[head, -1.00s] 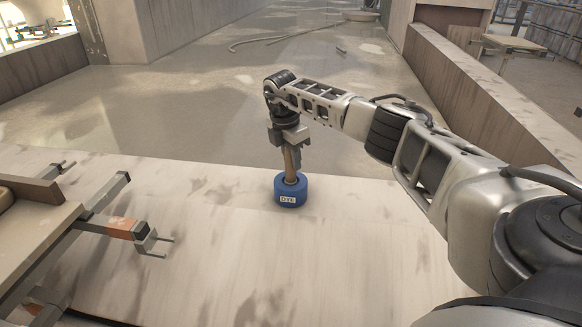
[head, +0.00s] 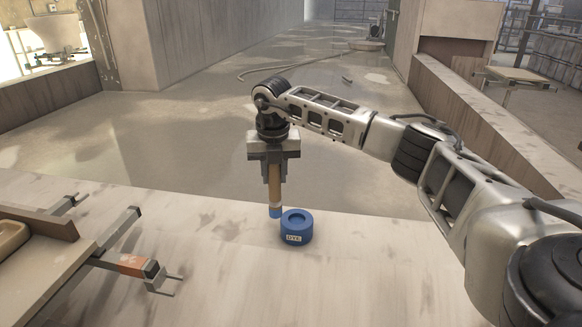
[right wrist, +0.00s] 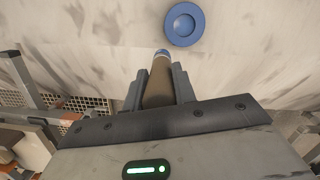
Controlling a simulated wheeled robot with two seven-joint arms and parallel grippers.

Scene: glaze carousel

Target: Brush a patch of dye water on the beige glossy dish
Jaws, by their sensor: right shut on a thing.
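The brush also shows between the jaws in the right wrist view (right wrist: 158,85). The blue dye pot (head: 297,228), labelled DYE, stands upright on the pale table; it shows from above in the right wrist view (right wrist: 184,38). My left gripper is out of view.
The brown board (head: 50,222) belongs to a frame at the left with grey bars and an orange-banded arm (head: 132,264) ending in two prongs. The pale table (head: 230,280) is clear between this frame and the pot. A low wall runs along the right.

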